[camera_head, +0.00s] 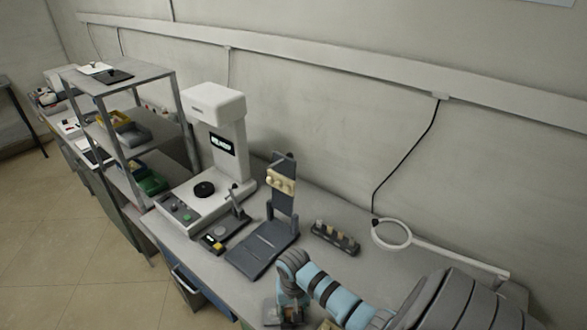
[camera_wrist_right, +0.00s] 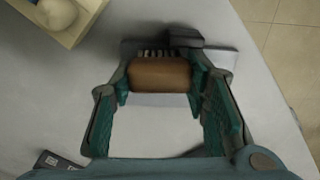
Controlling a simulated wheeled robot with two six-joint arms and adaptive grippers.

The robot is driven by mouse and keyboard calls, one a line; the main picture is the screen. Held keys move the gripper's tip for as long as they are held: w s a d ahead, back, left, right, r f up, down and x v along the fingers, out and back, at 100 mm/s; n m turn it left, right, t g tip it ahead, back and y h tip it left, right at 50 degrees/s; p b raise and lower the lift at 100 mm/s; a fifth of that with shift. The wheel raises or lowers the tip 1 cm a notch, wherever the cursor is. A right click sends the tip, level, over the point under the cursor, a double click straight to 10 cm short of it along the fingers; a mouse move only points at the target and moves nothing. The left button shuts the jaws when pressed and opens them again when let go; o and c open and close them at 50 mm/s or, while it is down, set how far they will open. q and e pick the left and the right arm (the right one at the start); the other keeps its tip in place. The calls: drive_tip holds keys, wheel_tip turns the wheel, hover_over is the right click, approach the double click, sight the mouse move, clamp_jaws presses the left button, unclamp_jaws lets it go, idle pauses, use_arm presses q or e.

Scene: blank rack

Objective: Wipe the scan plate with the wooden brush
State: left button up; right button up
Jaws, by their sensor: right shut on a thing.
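The wooden brush (camera_wrist_right: 158,75) lies crosswise between the fingers of my right gripper (camera_wrist_right: 160,85) in the right wrist view, with its bristles along the upper side. The right gripper is shut on it, low over the grey bench; it also shows at the bottom of the head view (camera_head: 286,314), where the brush is hard to make out. A white column device (camera_head: 217,150) stands at the back of the bench with a dark disc on its pale base plate (camera_head: 222,205). I cannot tell for certain whether this is the scan plate. My left gripper is out of view.
A dark hinged stand (camera_head: 262,248) lies between the device and my right arm. Behind are a small rack with knobs (camera_head: 335,238) and a ring magnifier (camera_head: 391,234). A metal shelf (camera_head: 123,80) stands left.

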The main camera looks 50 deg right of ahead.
drive_tip(key=shift+r, duration=3)
drive_tip(key=shift+r, duration=0.1)
drive_tip(key=shift+r, duration=1.4)
drive_tip(key=shift+f, duration=0.1)
